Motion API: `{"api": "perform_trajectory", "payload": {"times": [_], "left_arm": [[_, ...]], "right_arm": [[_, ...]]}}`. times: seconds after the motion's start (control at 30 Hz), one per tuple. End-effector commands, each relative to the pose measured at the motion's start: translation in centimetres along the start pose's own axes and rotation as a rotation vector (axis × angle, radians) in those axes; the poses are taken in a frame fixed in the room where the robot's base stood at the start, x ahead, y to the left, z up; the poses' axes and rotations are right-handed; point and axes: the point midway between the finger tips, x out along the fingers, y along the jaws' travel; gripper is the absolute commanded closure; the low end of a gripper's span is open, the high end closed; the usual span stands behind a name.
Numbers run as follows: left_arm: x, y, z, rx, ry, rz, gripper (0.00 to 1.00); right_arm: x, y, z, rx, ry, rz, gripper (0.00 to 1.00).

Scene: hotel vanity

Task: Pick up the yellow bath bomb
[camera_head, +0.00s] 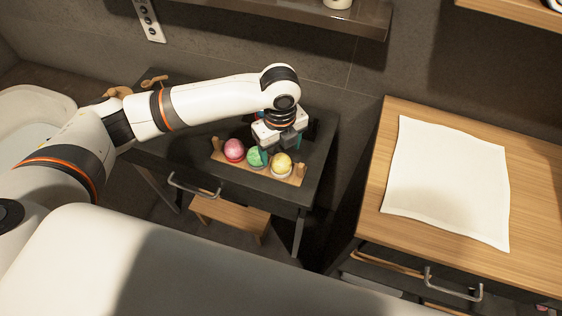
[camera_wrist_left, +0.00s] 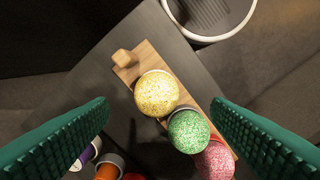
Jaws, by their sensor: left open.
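The yellow bath bomb (camera_head: 281,162) sits at the right end of a row on a wooden tray (camera_head: 297,181) on the dark vanity. It also shows in the left wrist view (camera_wrist_left: 156,93), near the middle between the fingers. My left gripper (camera_head: 270,152) is above the tray, close behind the yellow and green bath bombs. In the left wrist view its two green ribbed fingers (camera_wrist_left: 160,133) are wide apart with nothing held between them. A green bath bomb (camera_head: 256,157) sits beside the yellow one, and a pink one (camera_head: 234,150) at the left. My right gripper is not in view.
Several small coloured containers (camera_wrist_left: 108,168) stand near the left finger in the wrist view. A round bin (camera_wrist_left: 210,36) is past the vanity edge. A wooden counter (camera_head: 374,200) with a white cloth (camera_head: 446,180) stands at right. A shelf (camera_head: 340,18) hangs above.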

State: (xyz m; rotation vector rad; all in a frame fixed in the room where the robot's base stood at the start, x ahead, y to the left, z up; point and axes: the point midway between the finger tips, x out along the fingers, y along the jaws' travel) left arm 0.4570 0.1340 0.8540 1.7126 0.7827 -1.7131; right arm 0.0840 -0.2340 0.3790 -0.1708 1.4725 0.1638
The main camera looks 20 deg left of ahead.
Motion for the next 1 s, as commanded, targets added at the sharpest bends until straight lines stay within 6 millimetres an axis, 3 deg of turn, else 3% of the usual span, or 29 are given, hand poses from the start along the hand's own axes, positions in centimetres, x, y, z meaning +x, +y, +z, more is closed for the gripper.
{"api": "perform_trajectory", "payload": {"times": [0.3, 0.63, 0.9, 1.0], "left_arm": [[4.4, 0.3, -0.3, -0.001, -0.001, -0.003, 0.27], [5.0, 0.4, -0.3, 0.0, 0.001, 0.001, 0.29], [5.0, 0.4, -0.3, 0.0, 0.001, 0.001, 0.73], [5.0, 0.4, -0.3, 0.0, 0.001, 0.001, 0.77]], "right_arm": [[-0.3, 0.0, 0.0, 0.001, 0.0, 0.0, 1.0], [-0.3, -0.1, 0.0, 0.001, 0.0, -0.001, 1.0], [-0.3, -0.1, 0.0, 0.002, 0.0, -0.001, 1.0], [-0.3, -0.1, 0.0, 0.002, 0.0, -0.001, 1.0]]}}
